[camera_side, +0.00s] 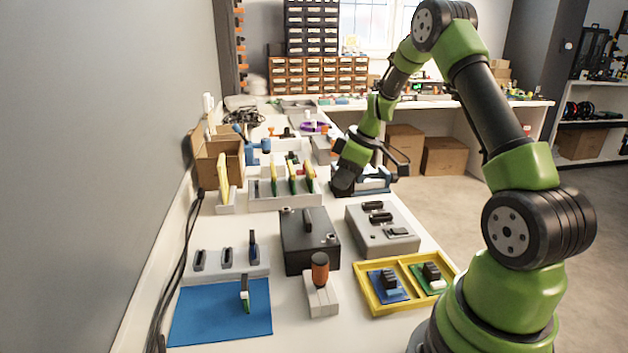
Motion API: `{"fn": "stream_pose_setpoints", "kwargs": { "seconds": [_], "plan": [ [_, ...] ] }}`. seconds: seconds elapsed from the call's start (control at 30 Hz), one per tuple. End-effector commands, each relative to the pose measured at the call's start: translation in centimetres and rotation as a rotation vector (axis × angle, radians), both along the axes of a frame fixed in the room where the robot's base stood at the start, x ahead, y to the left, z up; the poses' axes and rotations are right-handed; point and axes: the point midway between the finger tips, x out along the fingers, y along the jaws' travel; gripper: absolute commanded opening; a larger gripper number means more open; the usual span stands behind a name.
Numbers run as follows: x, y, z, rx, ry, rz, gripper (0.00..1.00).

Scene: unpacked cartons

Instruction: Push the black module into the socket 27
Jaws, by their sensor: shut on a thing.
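My gripper (344,181) is at the far middle of the bench, pointing down beside a blue-and-grey fixture (372,182). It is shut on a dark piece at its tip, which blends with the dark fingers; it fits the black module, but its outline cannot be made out. No number 27 is readable, so I cannot tell which socket it is. I cannot tell whether the piece touches the fixture. Other slots show on a grey box (401,240) with black connectors and on a pale block (227,266) with dark slots.
A pale rack (262,195) with upright yellow and green boards stands left of my gripper. Nearer are a black box (312,256), an orange-handled tool (320,270), a yellow tray (368,304) with small boards, and a blue mat (205,318). Black cables (180,270) run along the left wall.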

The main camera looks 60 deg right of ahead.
Motion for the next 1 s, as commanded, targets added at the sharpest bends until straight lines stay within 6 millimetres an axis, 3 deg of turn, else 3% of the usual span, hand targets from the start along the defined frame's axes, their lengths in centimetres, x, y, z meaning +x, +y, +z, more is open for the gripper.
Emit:
{"fn": "stream_pose_setpoints", "kwargs": {
  "seconds": [0.2,0.4,0.57,1.0],
  "plan": [
    [-4.7,-3.8,0.4,-0.002,0.000,0.276,0.00],
    [-7.1,-5.3,0.8,-0.003,0.000,0.422,0.00],
    [-7.5,-5.5,0.3,-0.002,0.001,0.450,0.00],
    [-7.4,-5.4,-3.6,-0.002,0.001,0.449,0.00]
  ]
}}
